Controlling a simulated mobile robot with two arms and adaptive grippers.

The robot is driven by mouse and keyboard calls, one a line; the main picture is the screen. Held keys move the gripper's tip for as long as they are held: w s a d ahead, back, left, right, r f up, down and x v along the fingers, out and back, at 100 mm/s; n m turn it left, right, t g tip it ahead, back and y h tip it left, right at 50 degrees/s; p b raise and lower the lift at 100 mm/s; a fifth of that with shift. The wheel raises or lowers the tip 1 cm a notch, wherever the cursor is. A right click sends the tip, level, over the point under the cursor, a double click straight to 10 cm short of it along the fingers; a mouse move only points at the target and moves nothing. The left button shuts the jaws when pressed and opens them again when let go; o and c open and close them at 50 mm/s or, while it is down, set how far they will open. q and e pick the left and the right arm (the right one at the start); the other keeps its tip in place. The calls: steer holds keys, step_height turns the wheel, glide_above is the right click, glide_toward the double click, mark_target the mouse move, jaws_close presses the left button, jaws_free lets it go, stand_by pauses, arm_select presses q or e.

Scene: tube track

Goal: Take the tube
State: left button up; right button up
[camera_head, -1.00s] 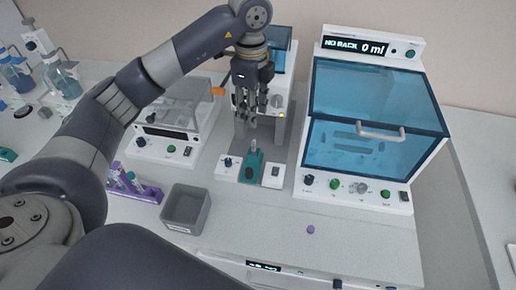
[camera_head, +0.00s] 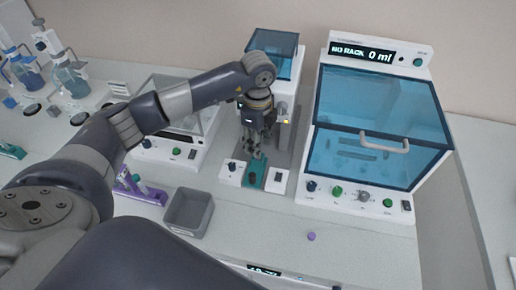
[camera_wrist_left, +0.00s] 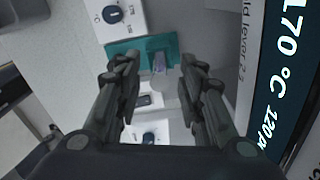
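A small clear tube (camera_wrist_left: 159,64) stands at the teal holder (camera_wrist_left: 127,50), and in the wrist view it shows between the fingers of my left gripper (camera_wrist_left: 158,88). The gripper is open, with a gap on both sides of the tube. In the head view my left gripper (camera_head: 257,145) hangs just above and behind the teal holder (camera_head: 257,172), and I cannot make out the tube there. My right gripper is not in view.
A machine with a blue lid and "NO RACK 0 ml" display (camera_head: 362,52) stands right. A grey bin (camera_head: 188,212) and purple tube rack (camera_head: 140,192) are at left front. A small purple cap (camera_head: 311,236) lies on the otherwise clear front bench.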

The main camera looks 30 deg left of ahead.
arm_select(q)
steer(key=shift+s+f, duration=0.1)
steer(key=shift+f, duration=0.65)
jaws_close()
steer(key=shift+r, duration=0.4)
step_height(320, 180, up, 8)
steer(key=b, duration=0.3)
steer(key=shift+r, duration=0.65)
